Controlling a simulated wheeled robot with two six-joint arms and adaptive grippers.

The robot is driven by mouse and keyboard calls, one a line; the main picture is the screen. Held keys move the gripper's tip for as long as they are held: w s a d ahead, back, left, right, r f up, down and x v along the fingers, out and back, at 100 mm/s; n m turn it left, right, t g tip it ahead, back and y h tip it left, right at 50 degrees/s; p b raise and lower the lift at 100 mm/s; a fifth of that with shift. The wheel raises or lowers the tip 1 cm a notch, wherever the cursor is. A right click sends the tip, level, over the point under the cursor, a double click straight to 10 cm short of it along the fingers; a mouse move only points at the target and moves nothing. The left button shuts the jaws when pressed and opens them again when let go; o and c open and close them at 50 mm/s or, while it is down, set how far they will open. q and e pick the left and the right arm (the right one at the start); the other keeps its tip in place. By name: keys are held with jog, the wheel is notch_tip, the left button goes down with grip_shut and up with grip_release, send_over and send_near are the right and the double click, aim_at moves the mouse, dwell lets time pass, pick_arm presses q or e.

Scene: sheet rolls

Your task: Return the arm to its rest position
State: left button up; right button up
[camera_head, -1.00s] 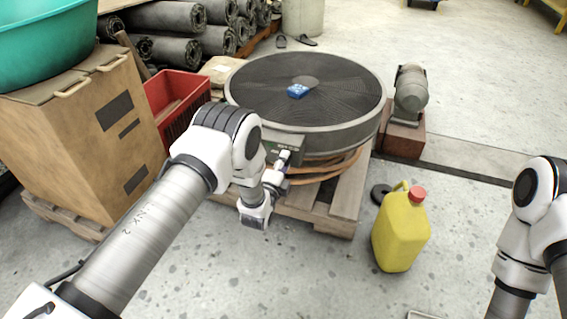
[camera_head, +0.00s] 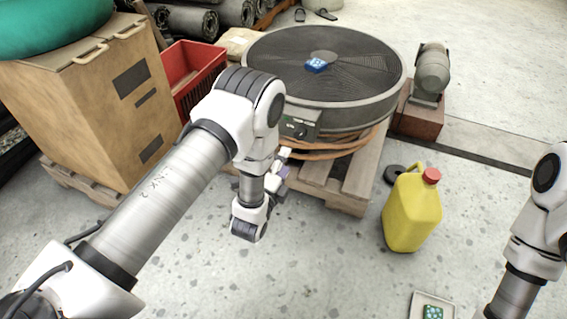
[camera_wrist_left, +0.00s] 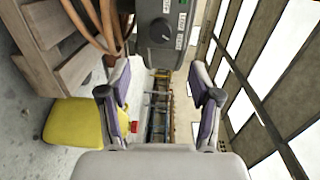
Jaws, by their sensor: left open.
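My left arm reaches in from the left in the head view. Its gripper (camera_head: 282,165) hangs low in front of the round black turntable (camera_head: 350,85), just below the green-grey control box (camera_head: 300,126). In the left wrist view the gripper (camera_wrist_left: 160,92) has its two purple-padded fingers spread wide, with nothing between them. The control box's dark knob (camera_wrist_left: 160,31) shows ahead, beyond the fingertips. A blue patterned block (camera_head: 316,66) lies on the turntable. My right arm shows at the right edge; its gripper is out of view.
The turntable stands on a wooden pallet (camera_head: 345,199). A yellow jug (camera_head: 412,215) stands to its right front. A cardboard box (camera_head: 90,115) and a red crate (camera_head: 200,85) stand at the left. A small pale tray (camera_head: 418,300) lies at the bottom right. Floor before the pallet is open.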

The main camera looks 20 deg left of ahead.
pick_arm(q)
jog(key=shift+s, duration=0.1)
dwell(0.4)
jog(key=s+a+f+n+g+y, duration=0.1)
jog(key=s+a+f+n+g, duration=0.25)
jog(key=s+f, duration=0.2)
jog(key=s+a+f+n+g, duration=0.2)
jog(key=s+f+n+g, duration=0.15)
jog(key=s, duration=0.35)
jog(key=s+d+f+n+g, duration=0.1)
jog(key=s+f+n+g, duration=0.35)
jog(key=s, duration=0.65)
jog(key=s+f+n+g, duration=0.1)
jog(key=s+n+g, duration=0.55)
jog(key=s, duration=0.35)
notch_tip(320, 180, up, 36)
jog(key=p, duration=3.5)
jog(key=shift+d+f+n+t+h, duration=0.15)
jog(key=shift+n+t+h, duration=0.15)
